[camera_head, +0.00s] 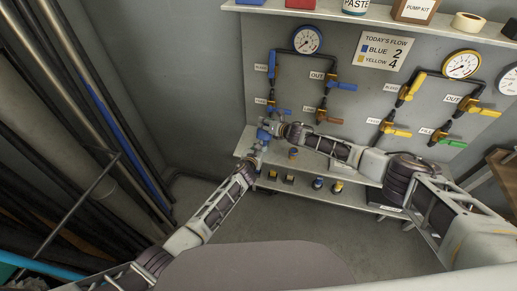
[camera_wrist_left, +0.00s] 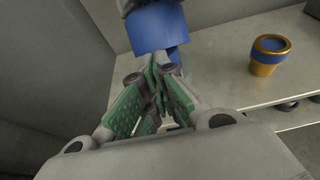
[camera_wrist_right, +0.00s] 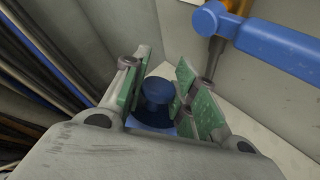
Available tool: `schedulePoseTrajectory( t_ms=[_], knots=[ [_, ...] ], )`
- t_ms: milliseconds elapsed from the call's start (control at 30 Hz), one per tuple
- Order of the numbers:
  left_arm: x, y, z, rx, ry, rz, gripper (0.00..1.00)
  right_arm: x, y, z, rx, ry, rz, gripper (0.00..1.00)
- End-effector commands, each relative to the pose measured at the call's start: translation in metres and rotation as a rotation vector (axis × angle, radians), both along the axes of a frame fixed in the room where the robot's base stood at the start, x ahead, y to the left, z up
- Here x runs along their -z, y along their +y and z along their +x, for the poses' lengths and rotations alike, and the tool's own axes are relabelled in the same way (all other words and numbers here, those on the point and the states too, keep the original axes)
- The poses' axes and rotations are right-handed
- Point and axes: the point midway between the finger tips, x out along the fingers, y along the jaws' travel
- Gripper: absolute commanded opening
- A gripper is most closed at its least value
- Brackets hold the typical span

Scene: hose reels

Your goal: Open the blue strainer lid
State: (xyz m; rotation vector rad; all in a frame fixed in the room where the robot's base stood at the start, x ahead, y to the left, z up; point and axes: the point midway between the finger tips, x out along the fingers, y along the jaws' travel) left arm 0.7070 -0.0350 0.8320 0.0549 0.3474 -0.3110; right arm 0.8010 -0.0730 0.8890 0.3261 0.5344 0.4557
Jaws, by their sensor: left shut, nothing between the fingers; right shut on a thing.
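The blue strainer stands at the left end of the shelf, below the blue valves. In the right wrist view its round blue lid (camera_wrist_right: 157,92) sits between the green pads of my right gripper (camera_wrist_right: 160,85), which is shut on it. In the head view my right gripper (camera_head: 283,130) reaches in from the right. My left gripper (camera_head: 253,163) is lower, just below the strainer. In the left wrist view its fingers (camera_wrist_left: 160,75) are shut together and empty, close to the strainer's blue cylinder (camera_wrist_left: 158,30). Whether they touch it, I cannot tell.
A gold-and-blue fitting (camera_wrist_left: 269,57) stands on the shelf (camera_wrist_left: 220,70) right of my left gripper. Blue valve handles (camera_wrist_right: 280,45) project close to my right gripper. A lower shelf holds several small fittings (camera_head: 318,183). Long pipes (camera_head: 90,80) lean at the left.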

Motion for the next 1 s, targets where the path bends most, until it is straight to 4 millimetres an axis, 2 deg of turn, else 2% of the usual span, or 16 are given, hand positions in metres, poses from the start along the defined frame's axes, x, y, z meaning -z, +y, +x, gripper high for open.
schedulePoseTrajectory(
  t_ms=[500, 533, 667, 700, 1000],
  knots=[
    [-0.0076, -0.0009, 0.0038, 0.000, -0.001, -0.001, 0.00, 0.0002, -0.0025, 0.0007, 0.004, 0.000, -0.002, 0.00],
    [-0.0076, -0.0009, 0.0038, 0.000, -0.001, -0.001, 0.00, 0.0002, -0.0025, 0.0007, 0.004, 0.000, -0.002, 0.29],
    [-0.0075, -0.0010, 0.0037, 0.000, -0.001, -0.001, 0.00, 0.0002, -0.0018, 0.0005, 0.002, 0.001, -0.002, 0.46],
    [-0.0075, -0.0011, 0.0036, 0.000, -0.001, -0.001, 0.00, 0.0002, -0.0016, 0.0004, 0.002, 0.001, -0.002, 0.49],
    [-0.0065, -0.0008, 0.0032, 0.000, 0.000, -0.001, 0.00, 0.0003, -0.0005, -0.0001, 0.001, 0.000, -0.001, 0.49]
  ],
)
